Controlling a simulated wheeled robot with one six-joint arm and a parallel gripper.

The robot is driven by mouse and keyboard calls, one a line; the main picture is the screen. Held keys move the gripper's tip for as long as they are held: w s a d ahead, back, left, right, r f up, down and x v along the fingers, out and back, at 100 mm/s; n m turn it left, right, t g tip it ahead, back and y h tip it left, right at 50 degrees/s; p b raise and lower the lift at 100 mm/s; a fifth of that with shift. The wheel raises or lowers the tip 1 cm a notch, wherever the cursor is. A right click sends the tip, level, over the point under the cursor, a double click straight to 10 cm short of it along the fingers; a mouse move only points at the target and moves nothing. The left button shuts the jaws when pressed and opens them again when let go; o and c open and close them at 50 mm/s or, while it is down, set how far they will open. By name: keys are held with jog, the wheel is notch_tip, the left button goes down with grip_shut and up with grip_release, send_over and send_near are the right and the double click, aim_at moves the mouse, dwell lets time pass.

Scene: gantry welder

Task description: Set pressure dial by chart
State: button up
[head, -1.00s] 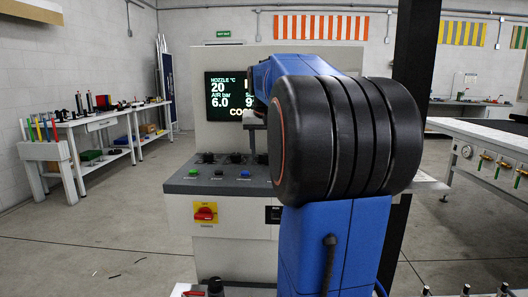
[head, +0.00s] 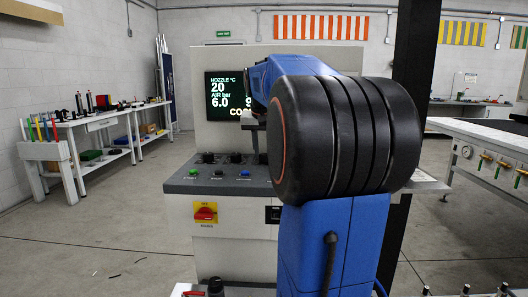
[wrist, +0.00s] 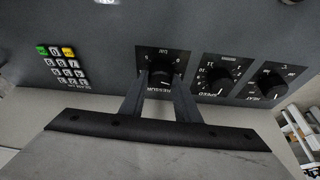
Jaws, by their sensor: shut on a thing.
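In the wrist view a black dial (wrist: 161,77) sits on a dark square plate, its upside-down label partly covered by my fingers. The label seems to read pressure. My gripper (wrist: 160,85) is shut on this dial, one finger on each side of it. Two more black dials, labelled speed (wrist: 219,80) and heat (wrist: 268,84), sit to the right and are untouched. In the head view my arm hides the gripper and the held dial. I cannot make out a chart in either view.
The console (head: 215,185) carries black knobs, coloured buttons and a red switch on a yellow plate (head: 205,213). Its screen (head: 222,97) reads nozzle 20 and air 6.0, partly hidden by my arm. A keypad (wrist: 64,65) lies left of the dial. Side benches (head: 110,118) stand apart.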

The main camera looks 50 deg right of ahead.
jog(key=m, duration=0.2)
jog(key=m+g, duration=0.1)
jog(key=m, duration=0.2)
jog(key=shift+w+g+h, duration=0.2)
jog(key=shift+g+h, duration=0.1)
jog(key=shift+h, duration=0.1)
jog(key=shift+w+m+g, duration=0.1)
jog(key=shift+m+g, duration=0.8)
jog(key=shift+m, duration=1.3)
jog(key=o, duration=1)
jog(key=shift+o, duration=0.2)
jog(key=shift+a, duration=0.1)
jog(key=v, duration=1.7)
jog(key=shift+r, duration=0.2)
